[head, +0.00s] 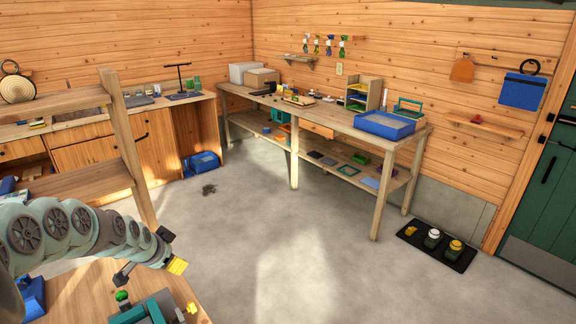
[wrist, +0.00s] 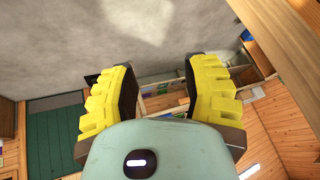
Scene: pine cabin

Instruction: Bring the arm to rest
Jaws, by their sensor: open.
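My arm reaches in from the lower left of the head view. My gripper (head: 170,252), with yellow ridged finger pads, is at its end, above and beside the near wooden table (head: 72,291). In the wrist view my gripper (wrist: 160,98) shows two yellow and black fingers spread apart with nothing between them. It is open and empty. Beyond the fingers the wrist view shows grey floor, wooden walls and the green door.
A teal and grey item (head: 148,308) lies on the near table below my gripper. A wooden shelf unit (head: 125,150) stands close behind my arm. The long workbench (head: 330,122) is against the far wall.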

